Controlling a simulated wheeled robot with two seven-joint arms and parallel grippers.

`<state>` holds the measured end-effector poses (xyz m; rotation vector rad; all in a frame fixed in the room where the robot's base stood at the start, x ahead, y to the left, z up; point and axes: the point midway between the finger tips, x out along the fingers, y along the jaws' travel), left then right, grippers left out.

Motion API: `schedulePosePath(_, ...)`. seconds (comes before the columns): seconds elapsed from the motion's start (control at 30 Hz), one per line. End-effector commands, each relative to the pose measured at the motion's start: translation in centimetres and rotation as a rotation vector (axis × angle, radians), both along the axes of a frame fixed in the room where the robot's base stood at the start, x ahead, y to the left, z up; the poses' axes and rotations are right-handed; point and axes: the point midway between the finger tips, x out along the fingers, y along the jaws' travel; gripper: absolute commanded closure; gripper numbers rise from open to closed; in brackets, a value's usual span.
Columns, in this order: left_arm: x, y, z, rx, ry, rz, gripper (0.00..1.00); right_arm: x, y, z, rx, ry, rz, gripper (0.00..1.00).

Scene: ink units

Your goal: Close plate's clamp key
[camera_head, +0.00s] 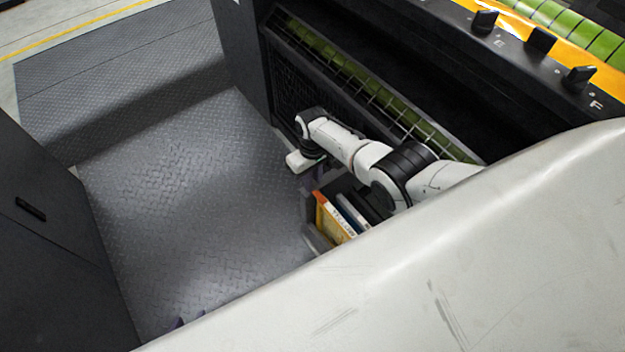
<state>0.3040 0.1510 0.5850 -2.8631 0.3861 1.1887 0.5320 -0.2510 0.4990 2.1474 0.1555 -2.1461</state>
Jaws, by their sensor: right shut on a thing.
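Several black clamp keys stand on the black and yellow strip of the ink unit at the top right: one (485,20), another (540,40) and a third (578,77) near the letter F. I cannot tell which is the plate's clamp key. My right arm comes in from the right, far below the keys. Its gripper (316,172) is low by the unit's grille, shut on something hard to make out. Small purple tips at the bottom edge look like my left gripper (188,322); the rest is hidden behind a large white surface in front.
A dark box (308,204) with orange, white and blue books or folders (336,219) is just below my right gripper. A green roller (345,68) lies behind the wire guard. A dark cabinet (50,225) stands at left. The tread-plate floor (195,200) between is clear.

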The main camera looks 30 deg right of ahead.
Motion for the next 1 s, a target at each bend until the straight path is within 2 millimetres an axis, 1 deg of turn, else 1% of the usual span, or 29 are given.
schedulePosePath(0.43,0.0,0.0,0.0,0.000,0.000,0.000,0.69,-0.2,0.0,-0.1,-0.001,0.005,0.013,1.00)
schedulePosePath(0.47,0.0,0.0,0.0,0.000,-0.001,0.000,0.69,-0.2,0.0,-0.1,-0.001,0.005,0.013,0.83)
schedulePosePath(0.5,0.1,0.0,0.0,0.000,-0.001,0.000,0.69,-0.2,0.0,-0.1,-0.001,0.005,0.013,0.76)
schedulePosePath(0.57,0.1,0.0,0.0,0.000,-0.002,0.000,0.69,-0.2,0.0,-0.1,-0.001,0.004,0.012,0.67)
schedulePosePath(0.87,0.3,0.0,0.3,0.000,-0.006,0.000,0.69,0.0,0.0,0.1,0.000,0.001,0.011,0.67)
schedulePosePath(0.97,0.3,0.0,1.1,-0.001,-0.006,0.001,0.69,0.0,0.0,1.1,0.000,0.000,0.010,0.67)
schedulePosePath(1.0,0.3,0.0,1.5,-0.002,-0.007,0.002,0.69,0.0,0.0,1.7,0.000,0.001,0.010,0.67)
